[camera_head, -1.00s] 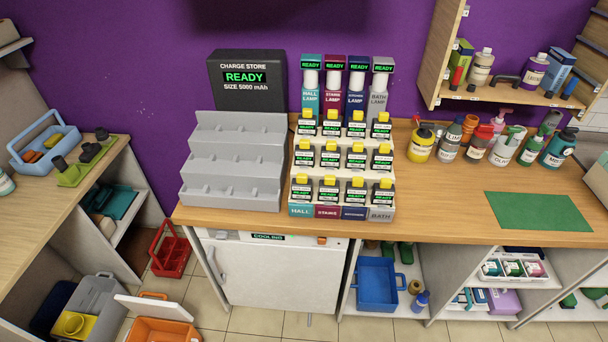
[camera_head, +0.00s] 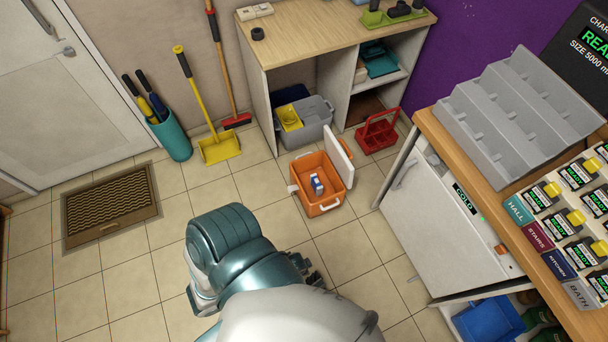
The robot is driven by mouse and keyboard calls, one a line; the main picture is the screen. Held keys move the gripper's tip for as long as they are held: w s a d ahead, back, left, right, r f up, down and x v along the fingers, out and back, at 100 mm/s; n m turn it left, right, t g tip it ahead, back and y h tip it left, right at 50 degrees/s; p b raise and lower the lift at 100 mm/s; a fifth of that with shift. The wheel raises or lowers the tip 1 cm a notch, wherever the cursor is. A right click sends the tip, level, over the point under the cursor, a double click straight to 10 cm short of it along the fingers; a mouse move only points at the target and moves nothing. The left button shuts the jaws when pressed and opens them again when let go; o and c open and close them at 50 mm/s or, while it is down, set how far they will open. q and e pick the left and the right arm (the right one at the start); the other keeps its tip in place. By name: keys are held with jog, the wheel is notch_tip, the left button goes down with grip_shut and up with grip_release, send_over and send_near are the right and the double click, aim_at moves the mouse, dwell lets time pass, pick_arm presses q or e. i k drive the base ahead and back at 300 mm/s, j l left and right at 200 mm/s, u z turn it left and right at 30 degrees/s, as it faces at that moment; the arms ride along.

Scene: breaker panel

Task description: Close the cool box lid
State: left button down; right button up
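The cool box (camera_head: 317,207) is an orange open box on the tiled floor, left of the white cooler cabinet. Its white lid (camera_head: 339,157) stands open, tilted up along the box's right side. A small blue and white item (camera_head: 317,184) is inside the box. My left arm reaches up from the bottom middle, nearer to me than the box. Dark parts that look like my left gripper (camera_head: 311,270) show behind the arm, below the box in the picture and apart from it. The fingers are mostly hidden. My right gripper is not in view.
A red carrier (camera_head: 377,131) stands right of the box. A grey crate (camera_head: 312,122) with a yellow tub is behind it under the bench. The white cooler cabinet (camera_head: 436,216) reads COLD. A yellow dustpan (camera_head: 219,148) stands left. Floor left of the box is clear.

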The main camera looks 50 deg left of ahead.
aim_at(345, 168)
jog(key=u, duration=1.45)
